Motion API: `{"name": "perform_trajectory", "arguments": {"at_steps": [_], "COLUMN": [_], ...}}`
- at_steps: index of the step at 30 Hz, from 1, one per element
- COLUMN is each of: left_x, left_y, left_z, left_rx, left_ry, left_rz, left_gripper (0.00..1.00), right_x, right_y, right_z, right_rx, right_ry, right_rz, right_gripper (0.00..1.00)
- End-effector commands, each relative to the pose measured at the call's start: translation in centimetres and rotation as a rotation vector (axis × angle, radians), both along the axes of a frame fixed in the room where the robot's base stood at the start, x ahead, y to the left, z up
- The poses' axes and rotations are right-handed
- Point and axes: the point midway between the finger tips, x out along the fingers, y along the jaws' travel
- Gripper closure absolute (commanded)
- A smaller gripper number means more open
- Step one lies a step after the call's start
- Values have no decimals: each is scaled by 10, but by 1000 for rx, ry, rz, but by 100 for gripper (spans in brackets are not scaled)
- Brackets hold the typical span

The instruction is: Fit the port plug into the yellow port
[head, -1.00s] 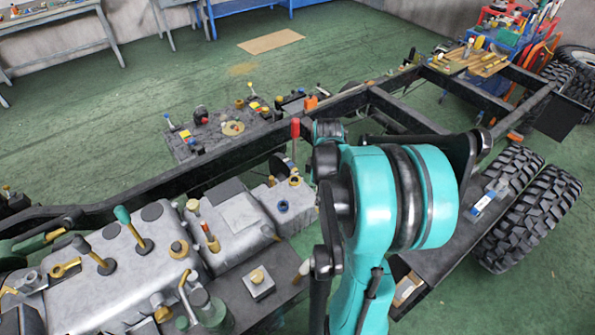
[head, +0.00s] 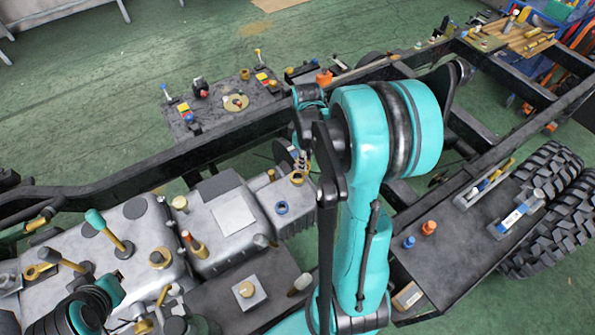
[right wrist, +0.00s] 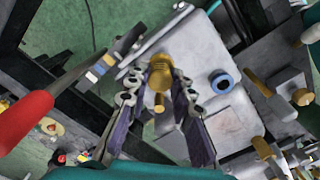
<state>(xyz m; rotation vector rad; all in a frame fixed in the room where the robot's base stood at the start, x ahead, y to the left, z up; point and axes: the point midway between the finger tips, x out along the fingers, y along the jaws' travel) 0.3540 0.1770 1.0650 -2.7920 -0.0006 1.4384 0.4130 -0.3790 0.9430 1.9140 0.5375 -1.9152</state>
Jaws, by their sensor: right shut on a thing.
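My right gripper (right wrist: 162,88) is shut on a brass-coloured port plug (right wrist: 159,70), which sits between the fingertips in the right wrist view. In the head view, this gripper (head: 302,158) is small and partly hidden by my right arm. It is just above the end of the grey housing, close to a yellow-ringed port (head: 297,178). The plug covers the port in the right wrist view, so I cannot tell whether they touch. My left arm shows at the lower left of the head view, but its fingers do not show.
A blue-ringed port (head: 281,207) lies beside the yellow one; it also shows in the right wrist view (right wrist: 222,83). A red handle (right wrist: 20,120) stands left of the gripper. Levers and knobs crowd the grey housing (head: 130,232). A black side plate (head: 450,250) holds small parts.

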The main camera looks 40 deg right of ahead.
Motion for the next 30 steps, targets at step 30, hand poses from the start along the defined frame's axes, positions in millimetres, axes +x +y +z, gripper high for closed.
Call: {"name": "perform_trajectory", "arguments": {"at_steps": [30], "left_x": [0], "left_y": [0], "left_z": [-26], "left_rx": [0], "left_ry": [0], "left_rz": [0], "left_gripper": [100], "right_x": [16], "right_y": [17], "right_z": [-58], "right_rx": [0], "right_ry": [0], "right_rz": [-1], "right_gripper": [62]}}
